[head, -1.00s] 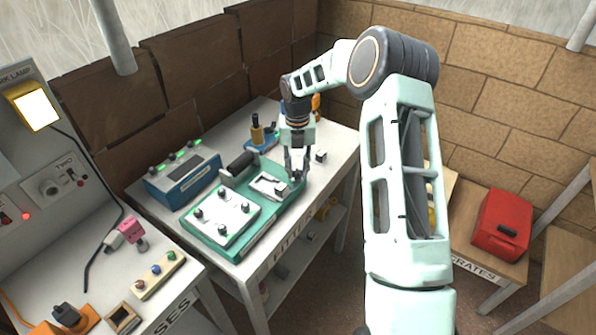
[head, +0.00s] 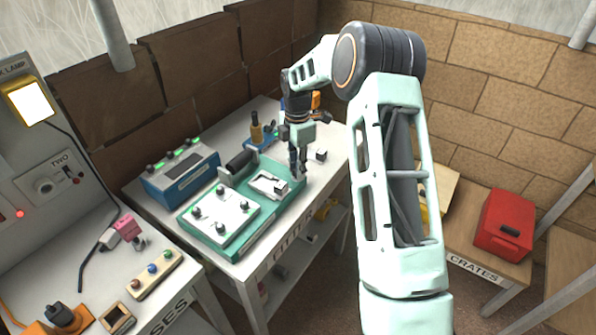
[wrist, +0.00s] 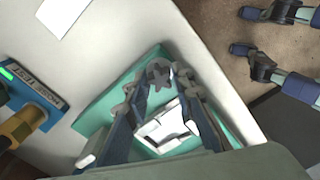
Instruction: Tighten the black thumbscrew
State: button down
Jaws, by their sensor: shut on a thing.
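The black thumbscrew (wrist: 158,75) is a dark, star-shaped knob at one corner of the teal fixture (wrist: 95,110). My gripper (wrist: 160,82) points down over that corner, with a fingertip on each side of the knob, shut on it. In the head view my gripper (head: 299,170) is at the right end of the teal fixture (head: 236,245); its fingers mostly hide the thumbscrew there. A white frame-like part (head: 268,185) lies on the fixture close to the gripper, and it also shows between the fingers in the wrist view (wrist: 168,125).
A white plate (head: 222,214) with several dark knobs sits on the fixture's near left. A blue box (head: 178,178) with green lights stands behind left. A small grey block (head: 318,155) lies right of the gripper. A yellow-topped tool (head: 257,132) on a blue base stands behind.

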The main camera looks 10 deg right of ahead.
jog(key=m+b, duration=0.1)
jog(key=m, duration=1.2)
jog(key=c, duration=1.7)
grip_release()
jog(key=shift+r, duration=0.1)
jog(key=shift+r+p, duration=1)
jog(key=shift+r, duration=0.95)
